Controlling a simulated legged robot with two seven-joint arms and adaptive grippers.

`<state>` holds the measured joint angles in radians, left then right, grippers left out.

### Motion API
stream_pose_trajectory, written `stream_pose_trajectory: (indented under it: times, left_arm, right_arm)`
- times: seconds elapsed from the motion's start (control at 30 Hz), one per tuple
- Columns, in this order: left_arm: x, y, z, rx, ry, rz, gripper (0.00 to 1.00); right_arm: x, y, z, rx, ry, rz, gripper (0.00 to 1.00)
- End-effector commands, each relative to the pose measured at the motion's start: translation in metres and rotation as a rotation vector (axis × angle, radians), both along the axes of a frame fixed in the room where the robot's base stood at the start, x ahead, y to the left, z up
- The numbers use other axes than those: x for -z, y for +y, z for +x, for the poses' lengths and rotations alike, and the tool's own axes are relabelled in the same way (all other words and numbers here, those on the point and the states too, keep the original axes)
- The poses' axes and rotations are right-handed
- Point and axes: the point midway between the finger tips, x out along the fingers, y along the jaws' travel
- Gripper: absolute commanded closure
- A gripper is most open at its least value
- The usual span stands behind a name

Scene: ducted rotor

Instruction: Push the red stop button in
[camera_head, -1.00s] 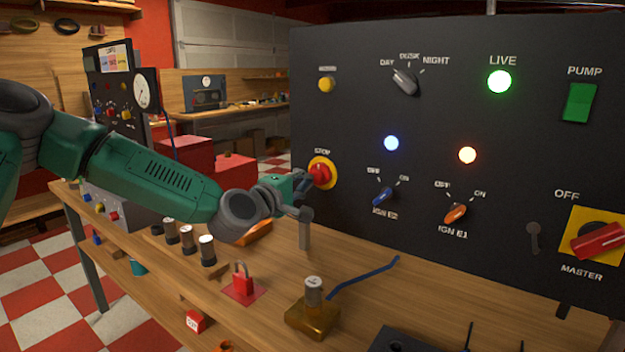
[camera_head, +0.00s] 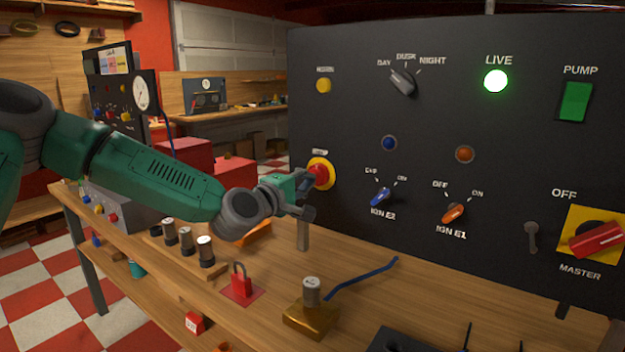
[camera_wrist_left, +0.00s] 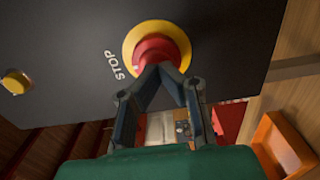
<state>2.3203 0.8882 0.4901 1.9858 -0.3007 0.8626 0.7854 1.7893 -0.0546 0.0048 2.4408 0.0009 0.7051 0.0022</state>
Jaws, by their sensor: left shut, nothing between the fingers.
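The red stop button (camera_head: 319,175) sits on a yellow round plate at the left edge of the dark control panel (camera_head: 440,130). In the left wrist view the red button (camera_wrist_left: 155,50) is at the top middle, beside the word STOP. My left gripper (camera_head: 306,184) is shut and empty, with its fingertips at the button. In the left wrist view the closed fingertips (camera_wrist_left: 160,70) overlap the button's lower edge and appear to touch it. How deep the button sits is hard to tell. My right gripper is not in view.
The panel also bears a lit green LIVE lamp (camera_head: 495,81), two unlit lamps, knobs, a green PUMP switch (camera_head: 575,102) and a red MASTER handle (camera_head: 597,240). On the bench below are a red padlock (camera_head: 240,281), a brass block (camera_head: 311,318) and several cylinders.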

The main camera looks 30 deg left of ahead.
Motion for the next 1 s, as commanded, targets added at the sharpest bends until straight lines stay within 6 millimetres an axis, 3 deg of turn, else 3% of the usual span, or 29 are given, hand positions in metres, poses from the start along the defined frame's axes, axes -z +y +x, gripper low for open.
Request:
stream_pose_trajectory:
  times: [1.0]
  left_arm:
    - [0.0, 0.006, -0.069, 0.0, 0.0, -0.001, 1.0]
  right_arm:
    - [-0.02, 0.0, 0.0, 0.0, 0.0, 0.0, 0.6]
